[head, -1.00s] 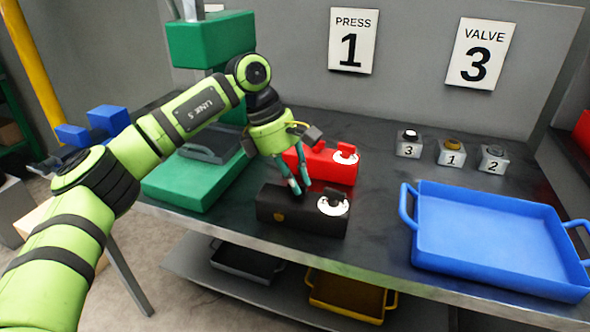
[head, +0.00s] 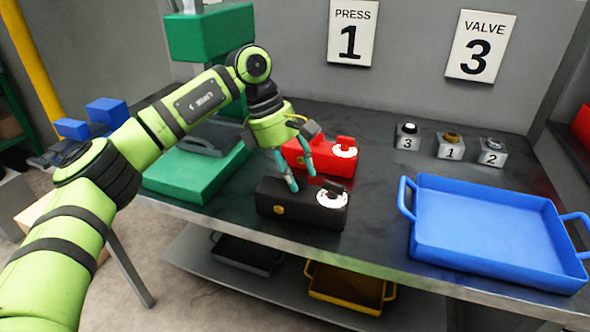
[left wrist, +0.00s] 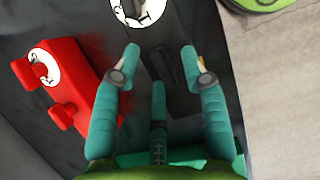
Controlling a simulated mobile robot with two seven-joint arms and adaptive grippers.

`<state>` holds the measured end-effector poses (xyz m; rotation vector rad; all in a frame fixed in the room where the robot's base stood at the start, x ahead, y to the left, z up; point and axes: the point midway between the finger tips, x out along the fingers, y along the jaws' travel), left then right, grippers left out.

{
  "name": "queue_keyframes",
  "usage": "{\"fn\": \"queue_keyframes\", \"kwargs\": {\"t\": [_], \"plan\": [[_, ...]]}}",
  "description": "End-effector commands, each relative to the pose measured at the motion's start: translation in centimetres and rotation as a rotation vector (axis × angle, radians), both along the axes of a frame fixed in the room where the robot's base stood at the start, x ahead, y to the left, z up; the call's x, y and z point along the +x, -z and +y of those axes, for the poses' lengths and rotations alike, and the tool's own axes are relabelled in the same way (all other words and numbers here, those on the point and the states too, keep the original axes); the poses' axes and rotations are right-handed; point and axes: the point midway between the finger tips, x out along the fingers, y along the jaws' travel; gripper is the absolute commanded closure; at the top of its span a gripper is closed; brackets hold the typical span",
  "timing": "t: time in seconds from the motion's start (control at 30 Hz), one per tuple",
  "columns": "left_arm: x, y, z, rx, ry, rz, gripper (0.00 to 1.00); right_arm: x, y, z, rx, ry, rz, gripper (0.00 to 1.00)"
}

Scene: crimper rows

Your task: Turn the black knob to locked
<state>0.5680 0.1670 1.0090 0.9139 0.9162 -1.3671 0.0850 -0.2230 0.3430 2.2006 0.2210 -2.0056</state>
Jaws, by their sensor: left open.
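The black box (head: 290,205) lies on the dark table, with a black knob (head: 333,187) on a white dial (head: 332,200) at its right end. My left gripper (head: 303,181) is open and empty above the box, just left of the knob and apart from it. In the left wrist view, the fingers of the gripper (left wrist: 162,52) are spread over the black box (left wrist: 180,85). The white dial (left wrist: 152,9) is cut off at the top edge there, beyond the fingertips. The dial's markings are too small to read. My right gripper is not in view.
A red box (head: 312,158) with a similar dial stands close behind the black one. A green press (head: 185,185) is at left, a blue tray (head: 490,235) at right. Several numbered buttons (head: 450,147) stand at the back. Table between black box and tray is clear.

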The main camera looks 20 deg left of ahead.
Motion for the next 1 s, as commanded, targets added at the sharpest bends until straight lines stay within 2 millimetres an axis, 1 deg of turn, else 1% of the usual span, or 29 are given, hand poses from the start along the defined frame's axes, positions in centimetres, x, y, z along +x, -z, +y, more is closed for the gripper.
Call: {"fn": "queue_keyframes", "kwargs": {"t": [0.07,0.17,0.27,0.5,0.6,0.7,0.8,1.0], "plan": [[0.0,-0.2,0.1,0.000,-0.001,-0.001,0.56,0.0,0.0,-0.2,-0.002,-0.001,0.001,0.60],[0.1,-1.2,0.4,-0.001,-0.002,-0.003,0.56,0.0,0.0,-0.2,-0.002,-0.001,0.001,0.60],[0.1,-2.8,1.1,-0.001,-0.003,-0.005,0.56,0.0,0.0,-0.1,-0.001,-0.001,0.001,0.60],[0.0,-7.6,3.1,-0.001,-0.002,-0.003,0.56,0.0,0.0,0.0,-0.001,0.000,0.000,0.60],[0.0,-9.2,3.7,-0.002,-0.002,-0.002,0.56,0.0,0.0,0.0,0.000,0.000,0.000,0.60],[0.0,-10.3,4.2,-0.001,-0.001,-0.002,0.56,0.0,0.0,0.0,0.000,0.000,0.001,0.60],[0.0,-10.9,4.5,-0.001,0.000,-0.001,0.56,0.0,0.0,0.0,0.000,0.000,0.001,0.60],[-0.1,-11.2,4.6,0.000,0.001,0.000,0.56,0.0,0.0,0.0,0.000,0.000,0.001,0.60]]}}
